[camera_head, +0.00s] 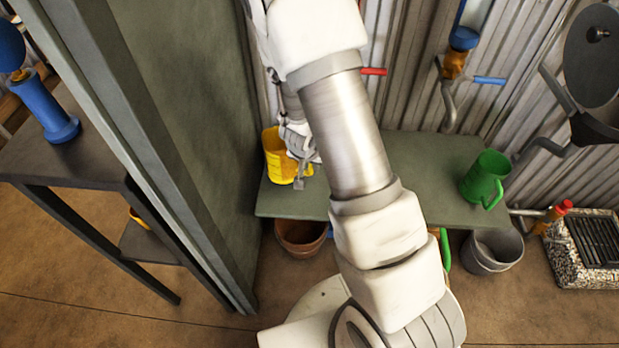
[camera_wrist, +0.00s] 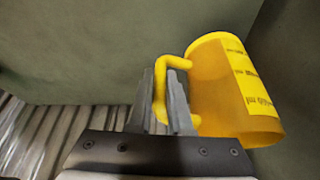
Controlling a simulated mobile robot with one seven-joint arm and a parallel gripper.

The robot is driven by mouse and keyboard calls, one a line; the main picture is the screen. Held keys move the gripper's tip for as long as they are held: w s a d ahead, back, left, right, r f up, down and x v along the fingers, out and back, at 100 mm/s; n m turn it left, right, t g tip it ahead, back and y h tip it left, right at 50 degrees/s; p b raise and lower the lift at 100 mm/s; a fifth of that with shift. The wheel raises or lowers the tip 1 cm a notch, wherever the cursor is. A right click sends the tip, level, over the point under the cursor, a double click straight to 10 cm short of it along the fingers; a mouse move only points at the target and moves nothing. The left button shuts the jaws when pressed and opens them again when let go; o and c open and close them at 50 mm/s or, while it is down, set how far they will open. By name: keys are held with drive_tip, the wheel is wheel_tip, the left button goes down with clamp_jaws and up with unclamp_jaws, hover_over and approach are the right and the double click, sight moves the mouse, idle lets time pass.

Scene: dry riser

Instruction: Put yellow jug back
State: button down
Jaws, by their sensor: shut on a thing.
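The yellow jug (camera_head: 279,158) is at the left end of the green shelf (camera_head: 295,200), close to the tall green panel. My arm covers part of the view around it. In the wrist view the yellow jug (camera_wrist: 222,85) shows printed markings on its side, and its handle is between the fingers of my gripper (camera_wrist: 165,85). My gripper is shut on the handle. In the head view my gripper (camera_head: 300,180) is at the jug's right side. I cannot tell whether the jug's base touches the shelf.
A green jug (camera_head: 484,178) stands at the shelf's right end. The tall green panel (camera_head: 200,130) rises just left of the yellow jug. A terracotta pot (camera_head: 301,236) and a grey bucket (camera_head: 492,250) are below. Pipes with red and blue handles (camera_head: 490,80) run along the corrugated wall.

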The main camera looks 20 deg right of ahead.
drive_tip(key=shift+f+b, duration=1.3)
drive_tip(key=shift+f, duration=0.55)
drive_tip(key=shift+f, duration=0.15)
drive_tip(key=c, duration=0.8)
unclamp_jaws()
drive_tip(key=shift+c, duration=0.2)
